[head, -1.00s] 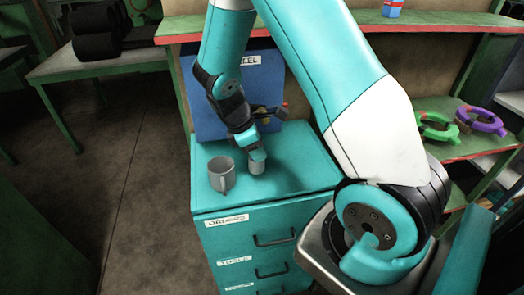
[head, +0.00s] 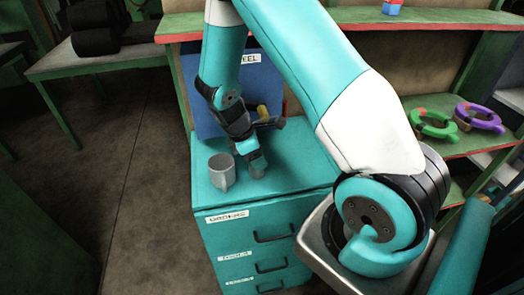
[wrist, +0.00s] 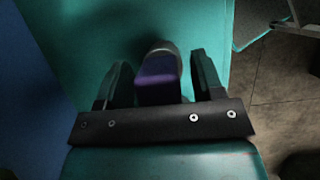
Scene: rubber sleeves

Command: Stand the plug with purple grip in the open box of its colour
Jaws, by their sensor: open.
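The plug with purple grip (wrist: 158,78) shows in the wrist view, between my fingers, with a grey rounded end beyond the purple part. My gripper (wrist: 162,72) is open, with a finger on each side of the plug and a visible gap at each. In the head view my gripper (head: 248,148) is low over the teal cabinet top, and a grey piece (head: 257,168) shows just under it; its purple part is hidden there. I cannot make out an open purple box in either view.
A grey mug (head: 222,173) stands on the teal cabinet (head: 290,170), close left of my gripper. A blue panel (head: 205,115) rises behind. The floor at left is clear.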

